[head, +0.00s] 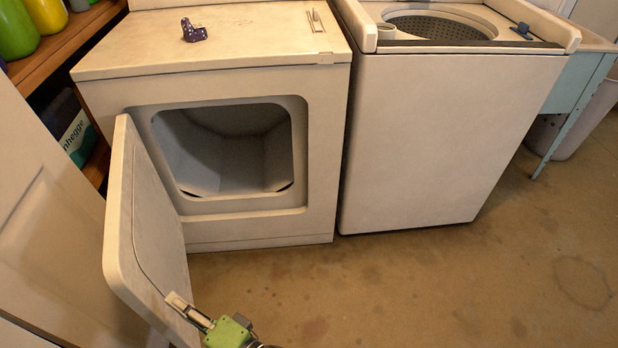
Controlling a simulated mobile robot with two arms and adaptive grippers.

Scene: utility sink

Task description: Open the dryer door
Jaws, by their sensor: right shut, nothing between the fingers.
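The dryer (215,65) stands at the upper left, a white box with its front opening uncovered. The dryer door (140,230) is swung far out to the left of the opening and stands well away from the front. The dark drum (225,150) shows inside. My right gripper (180,303), with green parts, is at the bottom by the lower right part of the door's inner face. Its fingers are shut with nothing between them. Whether they touch the door is hard to tell. My left gripper is out of view.
A washer (440,130) with its lid open stands right of the dryer. A small purple item (194,32) lies on the dryer top. Wooden shelves (60,45) and a white panel (40,200) are at the left. The brown floor (440,280) in front is clear.

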